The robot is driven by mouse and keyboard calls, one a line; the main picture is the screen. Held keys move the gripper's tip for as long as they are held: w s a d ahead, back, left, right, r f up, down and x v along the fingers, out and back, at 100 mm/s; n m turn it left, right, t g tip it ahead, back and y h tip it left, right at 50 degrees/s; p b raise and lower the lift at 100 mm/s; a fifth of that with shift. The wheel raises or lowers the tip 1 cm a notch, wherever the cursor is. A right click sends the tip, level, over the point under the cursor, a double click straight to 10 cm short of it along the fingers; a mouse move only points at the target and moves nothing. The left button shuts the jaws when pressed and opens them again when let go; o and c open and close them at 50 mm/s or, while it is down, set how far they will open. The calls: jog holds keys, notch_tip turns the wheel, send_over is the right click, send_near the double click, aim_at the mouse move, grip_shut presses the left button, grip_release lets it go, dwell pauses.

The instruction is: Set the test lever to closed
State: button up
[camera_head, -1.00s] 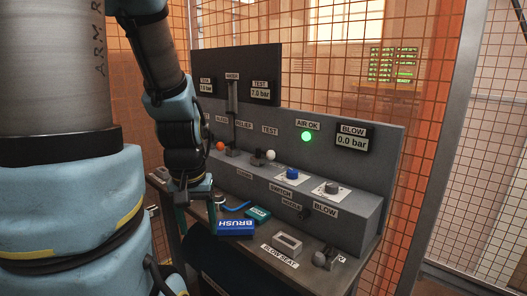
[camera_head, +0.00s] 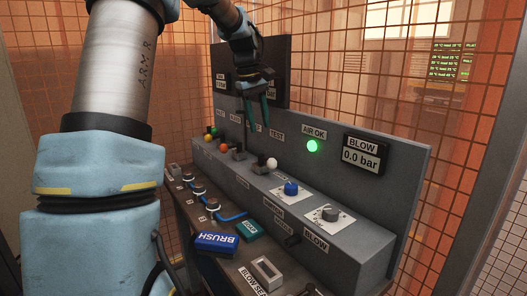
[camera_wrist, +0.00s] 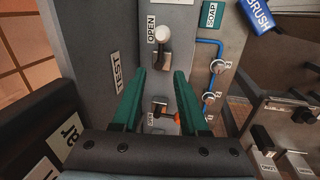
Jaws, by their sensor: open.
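The test lever has a white ball knob (camera_head: 271,163) and stands on the grey console ledge below the TEST label (camera_head: 277,136). In the wrist view its white knob (camera_wrist: 163,34) is beside an OPEN label (camera_wrist: 151,28). My gripper (camera_head: 257,121) is open and empty, pointing down in front of the back panel, above and left of the white knob. In the wrist view the gripper (camera_wrist: 160,78) has its two green fingers apart, with the white knob beyond their tips. A neighbouring dark lever (camera_wrist: 160,105) shows between the fingers. Nothing is touching the white knob.
Orange (camera_head: 223,146), green and yellow knobs stand farther left on the ledge. Blue (camera_head: 291,189) and grey (camera_head: 329,214) dials are to the right. A BRUSH block (camera_head: 216,243) and a SOAP block (camera_head: 250,231) lie on the lower shelf. A green AIR OK lamp (camera_head: 312,146) is lit.

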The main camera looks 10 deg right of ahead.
aim_at(265, 159)
jog(key=f, duration=0.3)
jog(key=d+f+p, duration=0.1)
jog(key=f, duration=0.6)
jog(key=shift+w+d+f+p, duration=0.15)
jog(key=shift+w+d+p, duration=0.2)
jog(key=shift+d, duration=0.05)
grip_shut()
dwell(0.9)
